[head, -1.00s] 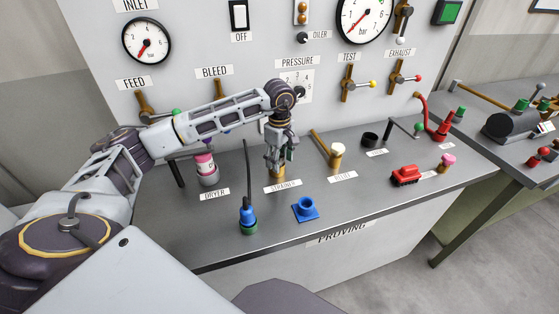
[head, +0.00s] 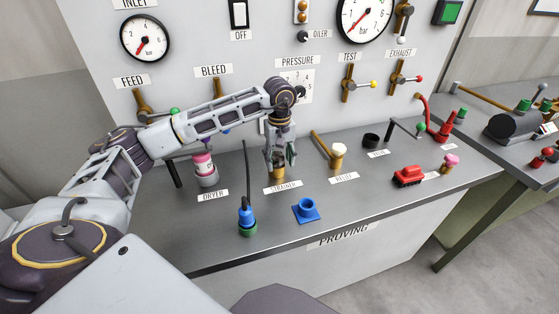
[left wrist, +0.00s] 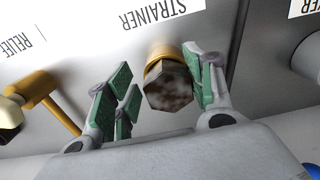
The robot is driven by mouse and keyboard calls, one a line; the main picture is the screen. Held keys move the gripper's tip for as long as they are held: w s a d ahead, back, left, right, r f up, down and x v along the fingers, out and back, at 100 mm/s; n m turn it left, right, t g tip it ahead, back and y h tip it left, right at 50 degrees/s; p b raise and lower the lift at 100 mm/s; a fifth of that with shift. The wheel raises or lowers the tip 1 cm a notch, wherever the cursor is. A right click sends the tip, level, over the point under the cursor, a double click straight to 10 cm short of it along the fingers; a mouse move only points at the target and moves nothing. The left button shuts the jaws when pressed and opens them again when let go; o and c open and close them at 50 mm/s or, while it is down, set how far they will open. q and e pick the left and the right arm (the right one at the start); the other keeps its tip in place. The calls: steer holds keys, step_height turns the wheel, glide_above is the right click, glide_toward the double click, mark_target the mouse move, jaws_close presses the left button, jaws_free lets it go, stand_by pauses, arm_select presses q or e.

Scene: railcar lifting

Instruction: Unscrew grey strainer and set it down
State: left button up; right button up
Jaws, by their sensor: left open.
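The grey strainer (left wrist: 168,92) shows in the left wrist view as a dark, mottled hexagonal end in a brass fitting. In the head view, only the brass lower part of the strainer (head: 279,173) shows clearly, behind its STRAINER label; my fingers hide its top. My left gripper (head: 280,157) points down over it. In the left wrist view, the left gripper (left wrist: 160,98) is open with green pads on both sides of the hexagon. The right pad is very close to it, and I cannot tell whether they touch. A gap shows on the left side. My right gripper is not in view.
A blue and green fitting with a black stem (head: 247,218) and a blue square socket (head: 306,209) stand in front of the strainer. The pink-topped dryer (head: 205,170) is left, the brass relief valve (head: 337,155) right. The front bench strip is mostly clear.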

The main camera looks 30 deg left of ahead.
arm_select(q)
steer(key=shift+m, duration=0.6)
steer(key=shift+m+b, duration=0.3)
steer(key=shift+m, duration=0.8)
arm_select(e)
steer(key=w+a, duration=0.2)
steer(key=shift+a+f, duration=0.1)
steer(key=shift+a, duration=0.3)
